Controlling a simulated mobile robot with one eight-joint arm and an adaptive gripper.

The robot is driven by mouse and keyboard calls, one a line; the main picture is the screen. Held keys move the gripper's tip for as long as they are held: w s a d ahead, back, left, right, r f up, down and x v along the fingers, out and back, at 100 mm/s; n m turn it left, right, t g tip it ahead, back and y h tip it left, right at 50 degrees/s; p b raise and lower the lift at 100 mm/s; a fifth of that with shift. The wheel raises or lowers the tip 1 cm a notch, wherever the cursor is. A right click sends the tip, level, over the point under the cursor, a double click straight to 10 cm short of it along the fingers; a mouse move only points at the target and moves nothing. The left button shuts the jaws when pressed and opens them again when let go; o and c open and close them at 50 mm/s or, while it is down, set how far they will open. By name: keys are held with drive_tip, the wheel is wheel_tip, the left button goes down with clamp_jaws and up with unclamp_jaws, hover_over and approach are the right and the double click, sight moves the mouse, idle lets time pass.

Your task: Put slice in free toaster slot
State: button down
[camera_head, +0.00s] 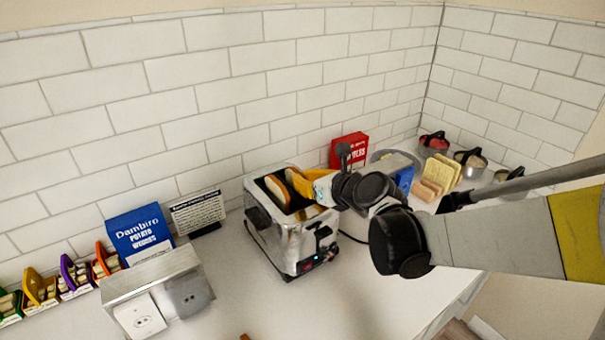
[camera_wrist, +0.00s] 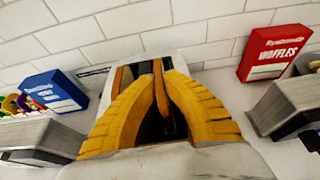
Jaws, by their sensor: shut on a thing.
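The silver toaster (camera_head: 285,238) stands on the counter with dark slots on top; its top is below my fingers in the wrist view. One bread slice (camera_head: 277,190) stands in the left slot, its top sticking out; its brown edge shows in the wrist view (camera_wrist: 118,76). My gripper (camera_head: 296,178), with yellow ribbed fingers, is over the toaster's right slot. In the wrist view its fingertips (camera_wrist: 152,68) are shut on a thin brown slice (camera_wrist: 160,92), seen edge-on and upright. The fingers hide most of this slice; I cannot tell how deep it sits.
A red waffles box (camera_head: 349,150) stands behind the toaster. A rack with yellow slices (camera_head: 442,172) and pots (camera_head: 470,160) stand right.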

drive_tip(key=c, duration=2)
unclamp_jaws()
drive_tip(key=shift+f, duration=0.15)
drive_tip(key=o, duration=0.4)
